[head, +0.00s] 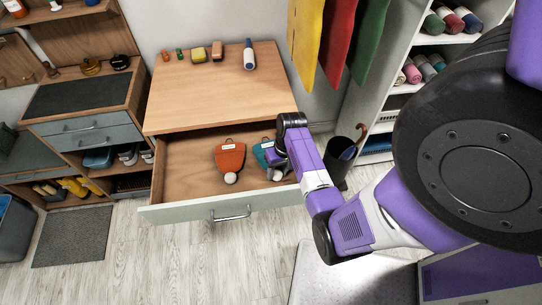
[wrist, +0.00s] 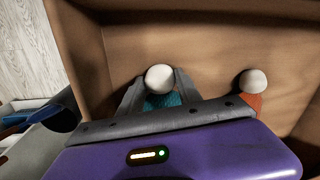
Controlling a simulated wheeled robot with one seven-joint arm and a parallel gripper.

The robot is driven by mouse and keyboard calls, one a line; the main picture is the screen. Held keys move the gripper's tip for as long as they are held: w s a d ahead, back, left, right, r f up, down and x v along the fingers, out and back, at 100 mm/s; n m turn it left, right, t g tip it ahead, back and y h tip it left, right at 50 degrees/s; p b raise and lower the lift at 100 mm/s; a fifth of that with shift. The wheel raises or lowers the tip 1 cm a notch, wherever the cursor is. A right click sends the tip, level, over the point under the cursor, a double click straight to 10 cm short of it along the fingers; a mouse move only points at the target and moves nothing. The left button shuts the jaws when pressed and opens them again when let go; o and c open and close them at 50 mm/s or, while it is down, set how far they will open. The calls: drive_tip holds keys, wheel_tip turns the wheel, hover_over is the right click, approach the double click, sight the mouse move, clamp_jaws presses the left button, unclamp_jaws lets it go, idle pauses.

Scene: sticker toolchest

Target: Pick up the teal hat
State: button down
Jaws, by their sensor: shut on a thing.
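The teal hat (head: 261,155) lies in the open drawer (head: 185,183), at its right side, partly hidden behind my gripper and arm. Its white pompom (wrist: 159,79) shows in the wrist view, with a strip of teal knit (wrist: 161,100) below it. My gripper (wrist: 158,86) is shut on the teal hat, with one finger on each side just below the pompom. An orange hat (head: 230,158) with a white pompom lies in the drawer to the left of the teal one. In the wrist view its pompom (wrist: 253,80) is to the right, apart from my fingers.
The chest top (head: 195,95) above the drawer holds small items along its back edge, including a blue and white bottle (head: 249,55). The drawer's front panel (head: 180,211) and side walls surround the hats. A dark umbrella bin (head: 338,160) stands close on the right.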

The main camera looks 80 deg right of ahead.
drive_tip(key=shift+r, duration=0.5)
wheel_tip(320, 180, up, 2)
drive_tip(key=shift+r, duration=0.2)
drive_tip(key=w+a+b, duration=0.1)
drive_tip(key=w, duration=0.5)
drive_tip(key=w+a+b, duration=0.1)
drive_tip(key=w+b, duration=0.1)
drive_tip(key=w, duration=0.4)
drive_tip(key=w+a+b, duration=0.1)
drive_tip(key=w, duration=0.4)
drive_tip(key=shift+w, duration=0.4)
